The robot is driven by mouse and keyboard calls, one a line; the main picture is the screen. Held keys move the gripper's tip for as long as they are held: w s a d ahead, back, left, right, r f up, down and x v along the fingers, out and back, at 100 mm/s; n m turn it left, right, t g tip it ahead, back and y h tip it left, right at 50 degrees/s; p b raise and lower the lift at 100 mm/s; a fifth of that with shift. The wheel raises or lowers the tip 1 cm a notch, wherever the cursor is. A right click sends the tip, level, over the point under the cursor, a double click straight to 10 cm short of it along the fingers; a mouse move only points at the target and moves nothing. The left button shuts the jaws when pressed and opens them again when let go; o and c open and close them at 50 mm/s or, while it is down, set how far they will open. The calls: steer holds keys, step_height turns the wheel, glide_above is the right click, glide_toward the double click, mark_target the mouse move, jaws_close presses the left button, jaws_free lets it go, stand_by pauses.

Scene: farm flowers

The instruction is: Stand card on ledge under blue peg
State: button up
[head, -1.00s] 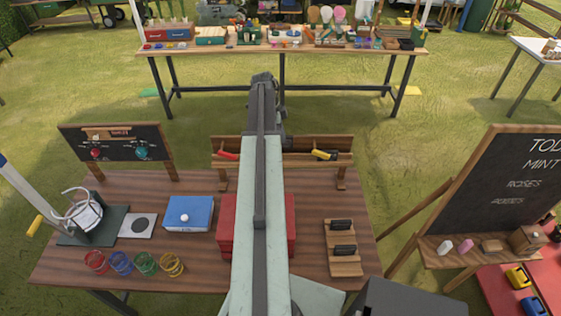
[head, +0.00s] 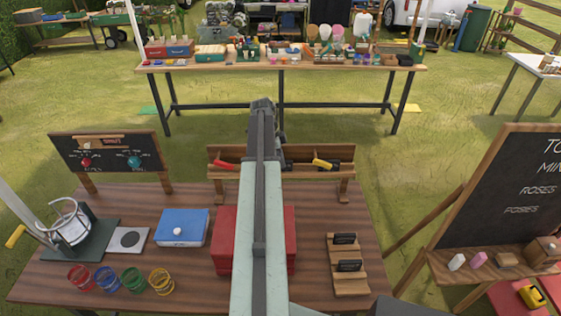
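Two small dark cards, a far one (head: 345,239) and a near one (head: 349,265), stand in a stepped wooden holder (head: 351,285) on the right of the near table. A wooden rack (head: 222,155) with a ledge stands at the table's back. A red peg (head: 226,165) and a yellow peg (head: 322,164) show on it, with dark shapes beside the yellow one. My arm hides the rack's middle, and I cannot make out a blue peg there. My arm reaches forward over the table; its gripper fingers are hidden behind it.
A red box (head: 222,240) lies partly behind my arm. A blue box (head: 181,227), several coloured wire rings (head: 131,279) and a small chalkboard with red and teal knobs (head: 106,151) are left. A large chalkboard (head: 505,190) stands right. Bare tabletop (head: 312,230) lies between the red box and holder.

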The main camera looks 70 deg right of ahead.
steer(key=o, duration=0.4)
steer(key=shift+r, duration=0.1)
steer(key=p+v, duration=1.2)
steer(key=shift+w, duration=0.1)
